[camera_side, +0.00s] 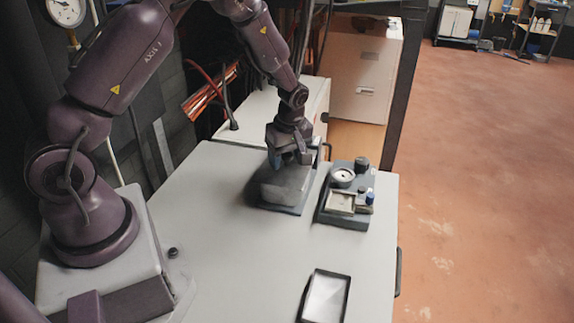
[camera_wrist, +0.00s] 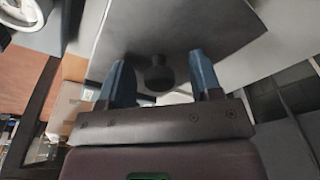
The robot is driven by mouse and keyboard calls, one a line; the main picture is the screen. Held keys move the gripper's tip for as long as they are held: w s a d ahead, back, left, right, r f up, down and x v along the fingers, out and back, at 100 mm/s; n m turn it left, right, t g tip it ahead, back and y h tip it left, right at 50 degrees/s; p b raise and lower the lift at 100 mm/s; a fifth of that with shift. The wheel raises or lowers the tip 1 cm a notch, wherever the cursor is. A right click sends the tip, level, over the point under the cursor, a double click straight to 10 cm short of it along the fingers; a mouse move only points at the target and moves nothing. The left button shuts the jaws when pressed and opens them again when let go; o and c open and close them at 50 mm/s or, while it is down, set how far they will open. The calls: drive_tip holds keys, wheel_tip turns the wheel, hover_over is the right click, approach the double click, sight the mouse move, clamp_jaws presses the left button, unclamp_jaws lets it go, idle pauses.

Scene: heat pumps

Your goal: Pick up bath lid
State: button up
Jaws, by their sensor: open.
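The bath lid (camera_wrist: 185,22) shows in the wrist view as a smooth grey surface with a dark round knob (camera_wrist: 158,76). In the side view a grey box-shaped bath (camera_side: 284,187) stands on a dark base on the table; the lid's edge is hard to tell apart from it. My gripper (camera_side: 290,158) is right above the bath, pointing down, and hides the knob there. In the wrist view the two blue fingers of my gripper (camera_wrist: 160,68) are open, one on each side of the knob, with a gap on both sides.
A dark device (camera_side: 345,208) with a round white dish, a square tray and a blue-capped bottle (camera_side: 369,197) stands just right of the bath. A dark-framed tray (camera_side: 325,298) lies near the front edge. A small black knob (camera_side: 173,252) is near my base. The table's middle (camera_side: 240,260) is clear.

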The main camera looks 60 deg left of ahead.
drive_tip(key=shift+c, duration=0.4)
drive_tip(key=c, duration=1)
clamp_jaws()
drive_tip(key=shift+r, duration=0.1)
